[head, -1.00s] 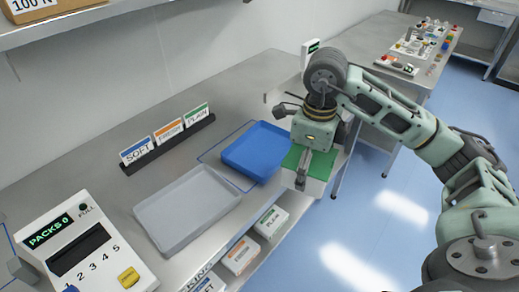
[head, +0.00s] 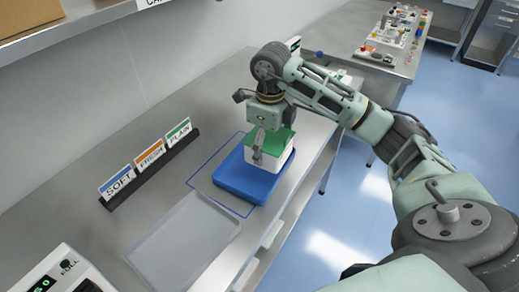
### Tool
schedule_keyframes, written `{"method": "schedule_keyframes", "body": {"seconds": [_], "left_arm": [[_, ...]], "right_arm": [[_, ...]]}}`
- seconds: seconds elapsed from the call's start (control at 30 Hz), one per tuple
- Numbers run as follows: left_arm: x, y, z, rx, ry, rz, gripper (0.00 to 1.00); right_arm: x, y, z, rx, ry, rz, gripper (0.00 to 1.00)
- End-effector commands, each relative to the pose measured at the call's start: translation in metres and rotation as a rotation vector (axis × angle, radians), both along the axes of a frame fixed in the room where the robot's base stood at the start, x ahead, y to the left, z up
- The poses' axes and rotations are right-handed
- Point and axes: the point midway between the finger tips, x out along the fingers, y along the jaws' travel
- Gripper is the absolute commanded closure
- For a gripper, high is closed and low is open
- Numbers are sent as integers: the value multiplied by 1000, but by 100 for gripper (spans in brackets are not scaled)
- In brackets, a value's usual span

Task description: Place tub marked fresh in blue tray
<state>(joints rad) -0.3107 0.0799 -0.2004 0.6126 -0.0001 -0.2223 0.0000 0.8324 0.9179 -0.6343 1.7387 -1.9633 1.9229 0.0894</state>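My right gripper (head: 268,145) is shut on a white tub with a green lid (head: 280,158). One finger shows against the tub's near side; the other is hidden. The tub is upright over the right rear part of the blue tray (head: 240,187). I cannot tell whether it touches the tray floor. No marking on this tub can be read; its green lid matches the green PLAIN sign (head: 179,132), while the FRESH sign (head: 151,156) is orange. My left gripper is not in view.
A pale grey tray (head: 183,245) lies nearer on the steel bench. The sign rack, with a blue SOFT sign (head: 118,184), stands along the back. A counter box (head: 65,270) is at lower left. White edges (head: 270,233) show below the bench front.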

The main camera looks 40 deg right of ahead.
Motion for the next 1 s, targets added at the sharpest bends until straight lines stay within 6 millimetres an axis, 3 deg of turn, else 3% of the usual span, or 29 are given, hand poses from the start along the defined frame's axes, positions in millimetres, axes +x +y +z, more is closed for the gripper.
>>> {"method": "schedule_keyframes", "body": {"seconds": [0.1, 0.3, 0.5, 0.7, 1.0], "left_arm": [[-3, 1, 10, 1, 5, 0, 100], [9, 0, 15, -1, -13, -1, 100], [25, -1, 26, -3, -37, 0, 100], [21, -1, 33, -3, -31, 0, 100], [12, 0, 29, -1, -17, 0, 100]], "right_arm": [[23, -2, -11, 3, 3, -1, 47], [43, -6, -24, 2, -1, 0, 47], [43, -6, -43, 1, 4, 1, 47], [44, -6, -65, 1, 0, 1, 47], [45, -6, -69, 0, -2, 1, 47]]}}
